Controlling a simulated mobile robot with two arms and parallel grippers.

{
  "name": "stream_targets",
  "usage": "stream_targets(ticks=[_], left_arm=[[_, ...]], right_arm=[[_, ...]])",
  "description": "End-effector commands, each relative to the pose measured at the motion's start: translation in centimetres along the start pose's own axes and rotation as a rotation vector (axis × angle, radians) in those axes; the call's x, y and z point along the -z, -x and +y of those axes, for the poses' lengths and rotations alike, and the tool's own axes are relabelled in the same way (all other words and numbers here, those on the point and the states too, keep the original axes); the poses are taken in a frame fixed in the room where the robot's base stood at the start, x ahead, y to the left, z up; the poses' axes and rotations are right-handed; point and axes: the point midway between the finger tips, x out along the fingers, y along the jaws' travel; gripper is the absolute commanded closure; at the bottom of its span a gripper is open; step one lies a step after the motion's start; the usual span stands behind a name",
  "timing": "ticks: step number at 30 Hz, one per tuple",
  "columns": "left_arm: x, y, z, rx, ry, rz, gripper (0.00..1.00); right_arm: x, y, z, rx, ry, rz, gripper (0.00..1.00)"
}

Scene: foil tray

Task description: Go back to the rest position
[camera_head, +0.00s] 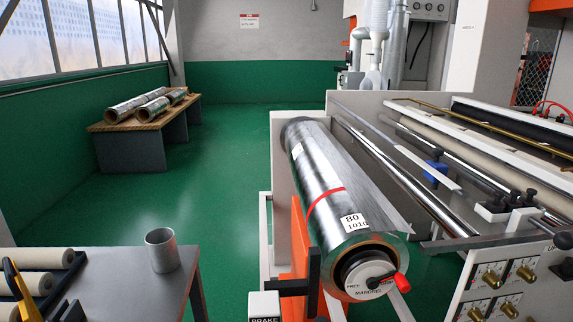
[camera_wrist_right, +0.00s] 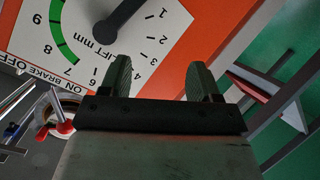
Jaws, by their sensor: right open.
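My right gripper (camera_wrist_right: 160,80) shows in the right wrist view, its two dark ridged fingers apart with nothing between them. Beyond the fingertips is a white dial plate (camera_wrist_right: 150,25) marked "LIFT mm", with a dark pointer and a green arc, on an orange panel (camera_wrist_right: 215,45). Whether the fingers touch the panel I cannot tell; they look apart from it. Neither gripper shows in the head view. A large foil roll (camera_head: 325,190) with a red band and a white label lies on the machine in the head view.
A red-knobbed lever (camera_wrist_right: 64,126) stands by an "ON BRAKE OFF" label in the wrist view. In the head view, a grey table (camera_head: 125,290) holds a metal cup (camera_head: 161,250) and pale rollers. A bench (camera_head: 150,125) bears more rolls. Green floor (camera_head: 225,190) lies open between.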

Motion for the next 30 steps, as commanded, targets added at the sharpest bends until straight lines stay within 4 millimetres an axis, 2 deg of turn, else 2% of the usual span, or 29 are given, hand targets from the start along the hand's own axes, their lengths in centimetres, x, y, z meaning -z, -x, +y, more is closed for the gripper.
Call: stream_targets(ticks=[1,4,6,9,13,16,19,30], left_arm=[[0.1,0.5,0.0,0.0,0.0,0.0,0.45],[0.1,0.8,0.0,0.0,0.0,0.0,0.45],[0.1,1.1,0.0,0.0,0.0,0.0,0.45],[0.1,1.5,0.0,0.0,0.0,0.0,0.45],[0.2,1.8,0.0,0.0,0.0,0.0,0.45],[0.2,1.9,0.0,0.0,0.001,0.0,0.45],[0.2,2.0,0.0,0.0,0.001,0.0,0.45],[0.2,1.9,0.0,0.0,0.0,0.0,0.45]], right_arm=[[-3.0,0.5,-2.6,0.076,-0.053,-0.086,0.38],[-8.9,2.3,-7.1,0.197,-0.163,-0.266,0.38],[-13.1,4.5,-9.8,0.266,-0.232,-0.402,0.38],[-18.5,8.3,-12.7,0.337,-0.315,-0.599,0.38],[-23.8,13.4,-14.8,0.382,-0.39,-0.817,0.38],[-26.2,16.2,-15.4,0.392,-0.423,-0.929,0.38],[-27.4,17.7,-15.6,0.394,-0.441,-0.988,0.38],[-27.8,18.2,-15.7,0.394,-0.446,-1.005,0.38]])
